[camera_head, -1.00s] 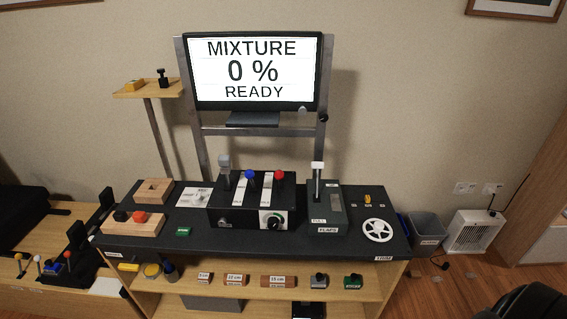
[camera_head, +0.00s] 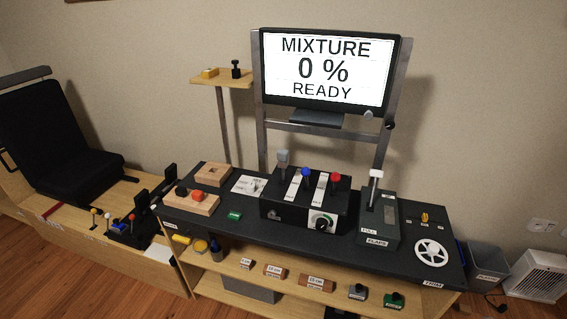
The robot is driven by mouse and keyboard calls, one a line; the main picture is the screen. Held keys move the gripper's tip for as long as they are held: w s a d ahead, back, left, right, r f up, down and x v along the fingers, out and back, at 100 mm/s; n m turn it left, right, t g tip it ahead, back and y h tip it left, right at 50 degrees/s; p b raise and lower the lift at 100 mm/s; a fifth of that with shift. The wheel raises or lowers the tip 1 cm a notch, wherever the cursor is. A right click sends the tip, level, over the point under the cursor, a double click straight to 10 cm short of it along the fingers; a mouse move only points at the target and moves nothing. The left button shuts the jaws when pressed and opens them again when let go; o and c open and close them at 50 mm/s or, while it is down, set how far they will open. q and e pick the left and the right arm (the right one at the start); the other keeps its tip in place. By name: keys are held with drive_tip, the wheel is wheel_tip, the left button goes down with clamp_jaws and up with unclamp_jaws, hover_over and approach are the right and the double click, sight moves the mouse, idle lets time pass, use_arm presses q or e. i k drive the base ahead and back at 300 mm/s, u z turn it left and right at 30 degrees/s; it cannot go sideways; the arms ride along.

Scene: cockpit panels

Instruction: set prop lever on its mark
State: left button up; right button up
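The black lever box (camera_head: 284,214) stands in the middle of the dark desk top (camera_head: 215,228). The lever with the blue knob (camera_head: 306,174), which I take as the prop lever, rises from it between a grey-knobbed lever (camera_head: 282,158) and a red-knobbed lever (camera_head: 336,177). White strips with lettering too small to read lie beside the levers. I cannot make out the mark. Neither of my grippers is in view, and nothing touches the levers.
A monitor (camera_head: 331,70) behind the desk reads "MIXTURE 0 % READY". A flaps box (camera_head: 378,222) with a white-topped lever and a white trim wheel (camera_head: 431,253) stand to the right. Wooden blocks (camera_head: 190,203) lie left. A seat (camera_head: 65,145) is at the far left.

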sight(306, 171)
drive_tip(key=k, duration=1.3)
drive_tip(key=u, duration=0.4)
drive_tip(key=i, duration=0.4)
drive_tip(key=u, duration=0.55)
drive_tip(key=i, duration=1.05)
drive_tip(key=z, duration=0.3)
